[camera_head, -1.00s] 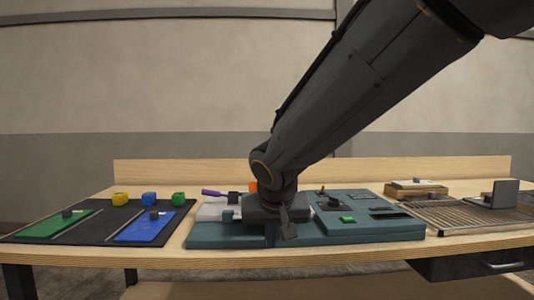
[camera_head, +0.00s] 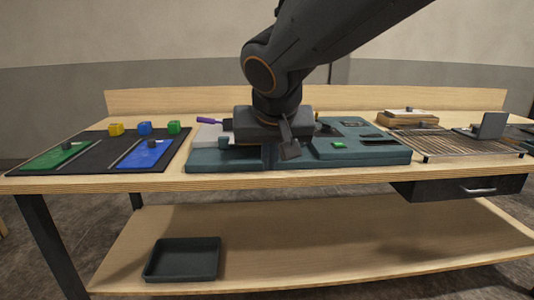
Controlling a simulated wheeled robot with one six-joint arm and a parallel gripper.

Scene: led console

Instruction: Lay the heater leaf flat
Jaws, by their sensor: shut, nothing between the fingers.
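A small dark grey plate (camera_head: 490,125) stands upright, tilted slightly back, at the right end of the bench; it looks like the heater leaf. It rises from a low base on a slatted rack (camera_head: 440,145). My gripper (camera_head: 289,150) is well to its left, low over the teal console (camera_head: 350,153) in the middle of the bench. The gripper is shut with nothing held, and its dark body hides part of the console. Whether it touches the console cannot be told.
A dark mat (camera_head: 107,150) at the left carries green and blue panels, with yellow, blue and green cubes behind. A pale block (camera_head: 408,114) lies behind the rack. A drawer (camera_head: 465,188) hangs below the right. A dark tray (camera_head: 183,259) rests on the lower shelf.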

